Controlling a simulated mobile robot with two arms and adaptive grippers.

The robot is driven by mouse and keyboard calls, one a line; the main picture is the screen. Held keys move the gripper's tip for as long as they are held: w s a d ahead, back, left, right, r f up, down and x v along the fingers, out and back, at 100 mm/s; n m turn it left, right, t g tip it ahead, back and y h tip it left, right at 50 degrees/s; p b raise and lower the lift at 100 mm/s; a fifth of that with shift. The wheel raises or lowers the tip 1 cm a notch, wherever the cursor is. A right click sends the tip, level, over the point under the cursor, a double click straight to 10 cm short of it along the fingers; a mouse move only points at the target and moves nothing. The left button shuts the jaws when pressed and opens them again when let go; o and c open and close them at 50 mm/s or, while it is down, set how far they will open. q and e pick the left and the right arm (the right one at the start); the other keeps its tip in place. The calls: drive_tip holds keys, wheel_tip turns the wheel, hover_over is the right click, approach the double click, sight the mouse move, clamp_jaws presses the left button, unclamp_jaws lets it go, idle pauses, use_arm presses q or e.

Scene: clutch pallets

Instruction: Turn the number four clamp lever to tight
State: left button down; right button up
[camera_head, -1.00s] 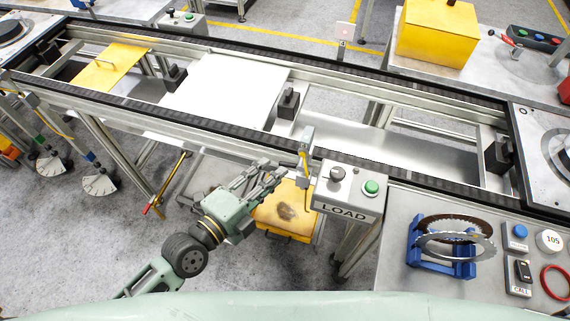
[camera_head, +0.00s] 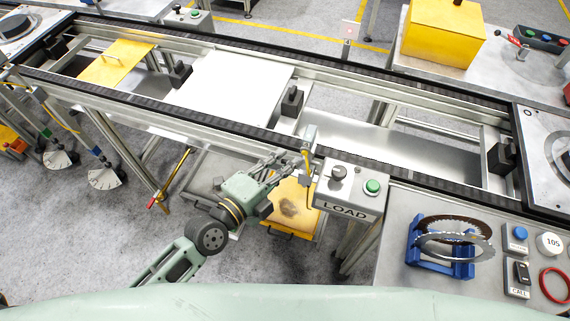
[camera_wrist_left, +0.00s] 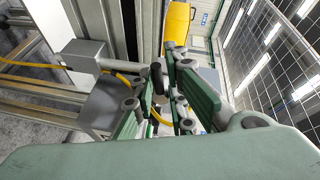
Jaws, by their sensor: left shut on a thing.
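My left gripper (camera_head: 283,165) reaches up to the front rail beside a grey box (camera_head: 309,136) with a yellow cable. Its fingers are shut on a small part by that box, which I take to be a clamp lever; the fingers mostly hide it, and no number is readable. In the left wrist view, the fingers (camera_wrist_left: 160,95) show close up, and the grey box (camera_wrist_left: 85,55) with its yellow cable is just left of them. I cannot tell the lever's angle or any tight mark. My right gripper is not in view.
The LOAD button box (camera_head: 351,188) stands close to the right of my left gripper. A yellow tray (camera_head: 290,215) is below it. The conveyor's front rail (camera_head: 210,120) runs just behind.

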use_arm(q)
drive_tip(key=shift+s+f, duration=0.15)
drive_tip(key=shift+f, duration=0.25)
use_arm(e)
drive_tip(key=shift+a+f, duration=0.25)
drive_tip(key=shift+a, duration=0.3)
